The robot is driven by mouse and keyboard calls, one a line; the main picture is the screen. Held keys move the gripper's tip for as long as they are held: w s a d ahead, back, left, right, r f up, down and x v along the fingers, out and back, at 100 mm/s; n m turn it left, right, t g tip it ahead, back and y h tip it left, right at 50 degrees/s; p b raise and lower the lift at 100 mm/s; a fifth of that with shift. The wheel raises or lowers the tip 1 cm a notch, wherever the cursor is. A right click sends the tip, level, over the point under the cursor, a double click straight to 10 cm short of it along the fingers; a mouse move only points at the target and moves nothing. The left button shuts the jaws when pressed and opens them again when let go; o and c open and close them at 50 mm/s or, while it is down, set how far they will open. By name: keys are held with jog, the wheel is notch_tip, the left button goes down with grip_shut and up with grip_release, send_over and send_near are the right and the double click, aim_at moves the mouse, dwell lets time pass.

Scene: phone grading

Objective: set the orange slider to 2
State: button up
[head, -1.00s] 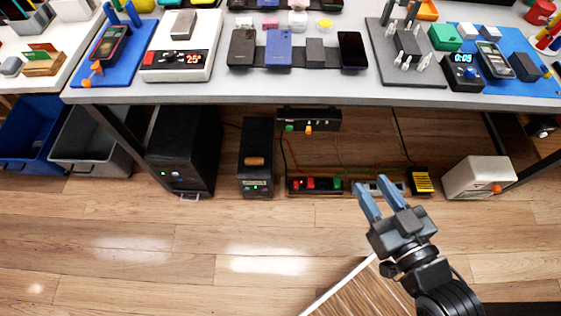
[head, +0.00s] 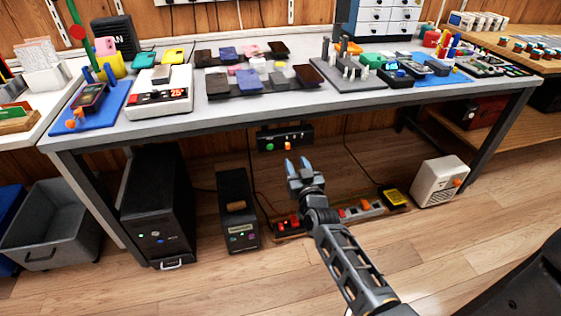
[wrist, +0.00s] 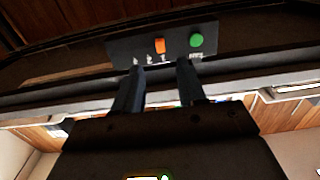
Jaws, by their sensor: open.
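The orange slider (head: 287,146) sits on the front of a dark control box (head: 272,138) just under the table top, beside a round green button (head: 270,146). In the wrist view, which sees the box upside down, the orange slider (wrist: 160,45) is left of the green button (wrist: 196,40). Small pale marks run along the panel edge, too blurred to read. My gripper (head: 297,165) is open and empty in front of the box, its fingers pointing at it. In the wrist view its fingertips (wrist: 160,66) lie either side of the slider's line; contact cannot be told.
The table's front edge (head: 220,128) is just above the box. A black tower (head: 158,205), a smaller black unit (head: 238,205), a power strip (head: 360,211) and a white box (head: 438,181) with an orange knob stand on the floor. Cables hang behind my gripper.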

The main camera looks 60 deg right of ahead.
aim_at(288, 147)
jog(key=b+x, duration=0.1)
jog(key=x, duration=0.6)
jog(key=shift+w, duration=0.15)
jog(key=shift+c, duration=0.3)
grip_shut()
